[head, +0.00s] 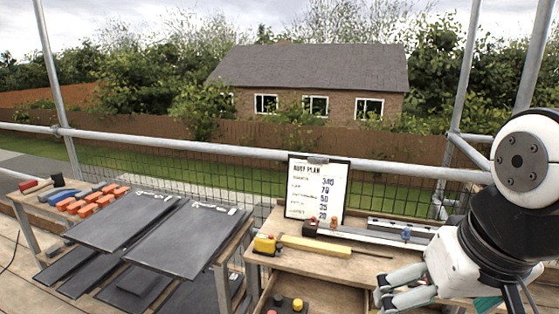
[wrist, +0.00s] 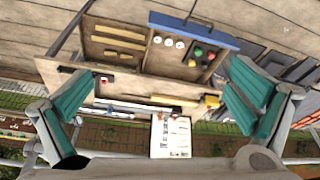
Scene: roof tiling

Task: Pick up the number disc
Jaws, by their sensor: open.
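Several small white number discs (wrist: 168,42) lie in a row in a compartment of the open wooden drawer in the wrist view; their markings are too small to read. I cannot tell them apart, and I do not make them out in the head view. My gripper (wrist: 160,82) is open, with its teal-padded fingers wide apart at the left and right of the wrist view and nothing between them. It hangs above the bench, apart from the discs. In the head view my gripper (head: 388,290) is at the lower right, over the bench's right part.
Red, green and yellow knobs (wrist: 202,55) sit right of the discs. Wooden strips (wrist: 118,42) fill the left compartment, and a blue bar (wrist: 194,26) edges the drawer. A clipboard (head: 318,188) stands at the bench's back, near a yellow tape measure (head: 265,244). Slates (head: 185,240) lie left.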

